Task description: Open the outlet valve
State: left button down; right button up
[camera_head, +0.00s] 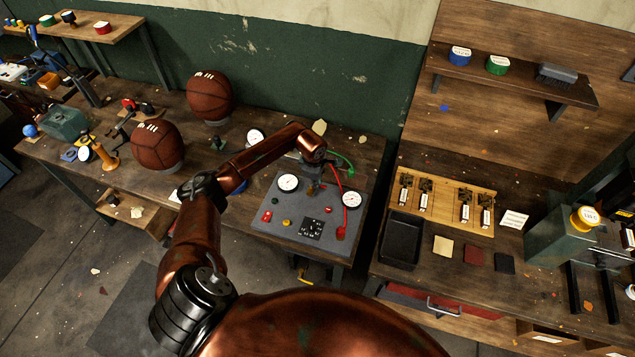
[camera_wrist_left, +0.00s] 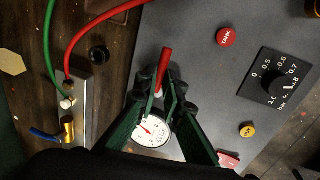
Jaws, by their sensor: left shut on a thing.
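A grey control panel (camera_head: 275,232) lies on the bench. My left gripper (camera_head: 313,184) is low over its back part. In the left wrist view my left gripper (camera_wrist_left: 162,88) has its green fingers closed around a slim red lever (camera_wrist_left: 165,62), whose end sticks out past the fingertips. The lever's base is hidden behind the fingers. A white round gauge (camera_wrist_left: 152,131) shows between the fingers. A metal block (camera_wrist_left: 82,125) at the left carries a brass fitting (camera_wrist_left: 68,130) with a blue lever (camera_wrist_left: 43,135). No label marks which valve is the outlet. My right gripper is out of view.
A red hose (camera_wrist_left: 92,37) and a green hose (camera_wrist_left: 46,55) run near the block. A red button (camera_wrist_left: 227,37), a yellow button (camera_wrist_left: 247,129) and a black dial (camera_wrist_left: 278,88) sit on the panel. Two brown leather balls (camera_head: 210,96) stand left of the panel.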

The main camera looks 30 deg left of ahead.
pick_arm(q)
jog(key=n+b, duration=0.1)
jog(key=n, duration=0.1)
jog(key=w+n+y+b, duration=0.1)
jog(key=n+b, duration=0.1)
jog(key=n, duration=0.1)
jog(key=shift+w+a, duration=0.15)
jog(key=shift+a, duration=0.05)
jog(key=n+b, duration=0.1)
jog(key=n+g, duration=0.1)
jog(key=n, duration=0.1)
jog(key=w+n+b, duration=0.1)
jog(key=n, duration=0.1)
jog(key=shift+a+b, duration=0.3)
jog(key=shift+a, duration=0.05)
jog(key=n, duration=0.2)
jog(key=n+g+b, duration=0.1)
jog(key=n, duration=0.1)
jog(key=shift+w+a+y, duration=0.1)
jog(key=shift+a+y, duration=0.2)
jog(key=shift+a, duration=0.05)
jog(key=shift+a+n+g+b, duration=0.15)
jog(key=shift+a+n, duration=0.05)
jog(key=shift+n, duration=0.75)
jog(key=shift+a+n+g+b, duration=0.15)
jog(key=shift+a+n, duration=0.05)
jog(key=shift+n, duration=0.75)
jog(key=c, duration=2.6)
grip_release()
jog(key=shift+c, duration=0.2)
